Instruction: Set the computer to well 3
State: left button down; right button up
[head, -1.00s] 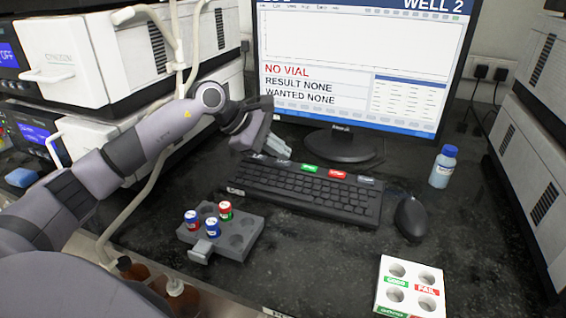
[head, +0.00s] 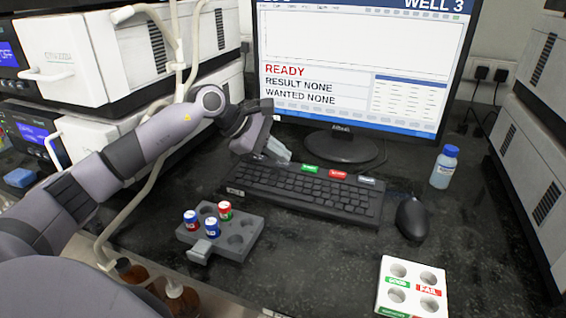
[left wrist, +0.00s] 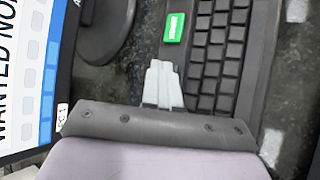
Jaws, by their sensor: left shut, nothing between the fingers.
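The computer monitor (head: 355,60) stands at the back of the bench in the head view. Its screen reads WELL 3, READY, RESULT NONE and WANTED NONE. The black keyboard (head: 300,192) lies in front of it, with green, red and grey labelled keys along its far edge. My left gripper (head: 283,158) is shut and empty at the far left edge of the keyboard. In the left wrist view its pale fingers (left wrist: 162,88) are together over the keyboard's edge, beside the green key (left wrist: 174,27). They hide what lies under them, so contact cannot be told. My right gripper is not in view.
A grey rack (head: 238,243) with several capped vials sits left of centre. A black mouse (head: 411,218), a blue-capped bottle (head: 445,167) and a white GOOD/FAIL block (head: 411,287) stand to the right. White instruments flank both sides. The front middle bench is clear.

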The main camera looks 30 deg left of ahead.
aim_at(279, 164)
pick_arm(q)
jog(key=shift+r+p, duration=0.65)
jog(key=shift+r, duration=0.2)
jog(key=shift+r, duration=0.1)
notch_tip(279, 164, up, 4)
jog(key=p, duration=0.3)
jog(key=shift+r+p, duration=0.35)
jog(key=shift+r, duration=0.1)
jog(key=shift+f, duration=0.1)
dwell(1.1)
